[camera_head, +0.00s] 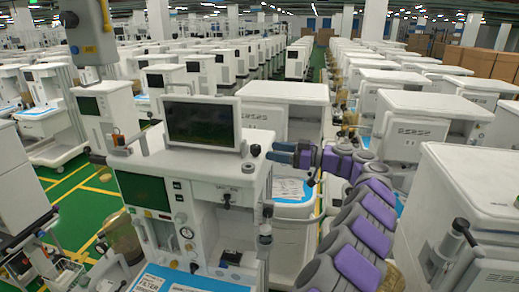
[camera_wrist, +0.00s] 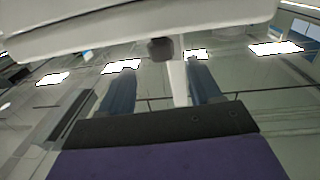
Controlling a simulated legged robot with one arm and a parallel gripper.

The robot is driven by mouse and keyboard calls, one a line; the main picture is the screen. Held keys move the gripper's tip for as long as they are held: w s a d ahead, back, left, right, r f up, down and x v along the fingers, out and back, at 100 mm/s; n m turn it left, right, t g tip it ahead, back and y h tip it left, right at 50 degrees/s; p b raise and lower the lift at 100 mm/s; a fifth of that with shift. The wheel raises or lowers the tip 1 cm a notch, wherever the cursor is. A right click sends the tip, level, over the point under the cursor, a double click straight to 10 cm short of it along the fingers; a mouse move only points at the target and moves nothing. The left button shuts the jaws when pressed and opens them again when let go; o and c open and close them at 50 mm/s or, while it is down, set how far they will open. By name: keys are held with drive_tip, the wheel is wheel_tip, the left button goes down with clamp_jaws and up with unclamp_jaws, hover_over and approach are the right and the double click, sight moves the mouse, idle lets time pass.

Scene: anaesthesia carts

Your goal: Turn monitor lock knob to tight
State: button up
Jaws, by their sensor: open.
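The monitor (camera_head: 203,122) stands tilted on top of the nearest white cart, its dark screen facing me. In the wrist view a dark round knob (camera_wrist: 160,48) sits by a pale post, under a broad white panel. I take it for the monitor lock knob; its tight or loose setting cannot be read. My gripper (camera_head: 272,152) reaches in from the right, beside the monitor's right edge. In the wrist view my gripper (camera_wrist: 160,76) is open and empty, its two blue fingers apart. The knob appears between and beyond the fingertips, with no contact visible.
Small dark fittings (camera_head: 248,167) stand on the cart top (camera_head: 190,166) near my gripper. Another white cart (camera_head: 285,92) stands close behind. More carts fill both sides. Green floor (camera_head: 75,205) shows at the left.

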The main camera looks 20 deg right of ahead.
sight(259, 147)
drive_tip(key=x, duration=0.5)
drive_tip(key=shift+w+a, duration=0.15)
drive_tip(key=shift+a, duration=0.05)
drive_tip(key=shift+w+a, duration=0.1)
drive_tip(key=shift+a, duration=0.25)
drive_tip(key=shift+d, duration=0.45)
drive_tip(key=c, duration=0.4)
drive_tip(key=shift+a, duration=0.15)
drive_tip(key=c, duration=0.6)
